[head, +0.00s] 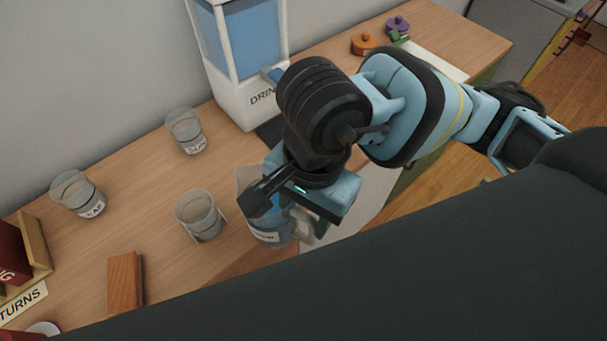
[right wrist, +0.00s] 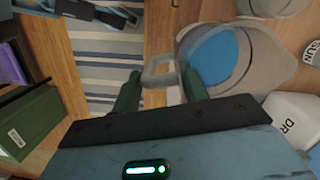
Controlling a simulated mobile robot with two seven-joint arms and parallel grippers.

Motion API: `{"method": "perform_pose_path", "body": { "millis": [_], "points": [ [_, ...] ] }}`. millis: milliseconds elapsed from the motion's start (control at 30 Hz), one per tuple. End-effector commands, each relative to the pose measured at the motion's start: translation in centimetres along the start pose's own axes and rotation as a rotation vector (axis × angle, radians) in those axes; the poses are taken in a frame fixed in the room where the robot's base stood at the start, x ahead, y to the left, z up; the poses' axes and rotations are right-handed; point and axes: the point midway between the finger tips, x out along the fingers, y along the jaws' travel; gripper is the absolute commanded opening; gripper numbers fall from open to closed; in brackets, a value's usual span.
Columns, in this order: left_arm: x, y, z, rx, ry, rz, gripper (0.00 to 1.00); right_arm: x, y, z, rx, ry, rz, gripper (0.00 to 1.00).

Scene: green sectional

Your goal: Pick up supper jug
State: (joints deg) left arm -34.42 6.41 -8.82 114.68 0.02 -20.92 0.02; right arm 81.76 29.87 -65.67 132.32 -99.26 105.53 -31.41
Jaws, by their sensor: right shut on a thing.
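The clear jug (head: 268,232) holds blue liquid and has a white label. It is at the front of the wooden counter, partly hidden behind my right gripper (head: 303,218). In the right wrist view I look down on the jug (right wrist: 214,60), with blue liquid inside and its handle (right wrist: 158,74) toward the left. The green fingers of my right gripper (right wrist: 160,90) are at the handle and shut on it. I cannot tell whether the jug's base touches the counter. My left gripper is in neither view.
Clear labelled tumblers (head: 186,132), (head: 78,195) and (head: 200,216) stand left of the jug. A white drink dispenser (head: 240,95) stands behind it. A brown block (head: 124,283) lies at front left. Orange (head: 363,43) and purple (head: 397,24) items sit at the back right.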

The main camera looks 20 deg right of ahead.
Motion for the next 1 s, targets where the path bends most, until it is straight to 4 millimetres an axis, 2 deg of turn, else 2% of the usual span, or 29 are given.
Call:
{"method": "perform_pose_path", "body": {
  "millis": [100, 300, 1000],
  "points": [
    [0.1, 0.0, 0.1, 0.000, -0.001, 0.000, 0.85, 0.0, 1.1, 1.9, -0.007, -0.001, -0.003, 0.00],
    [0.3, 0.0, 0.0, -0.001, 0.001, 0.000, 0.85, 0.1, 2.2, 3.6, -0.003, -0.001, -0.003, 0.00],
    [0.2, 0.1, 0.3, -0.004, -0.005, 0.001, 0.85, 0.1, 2.6, 4.0, 0.000, 0.000, -0.003, 0.00]
  ]
}}
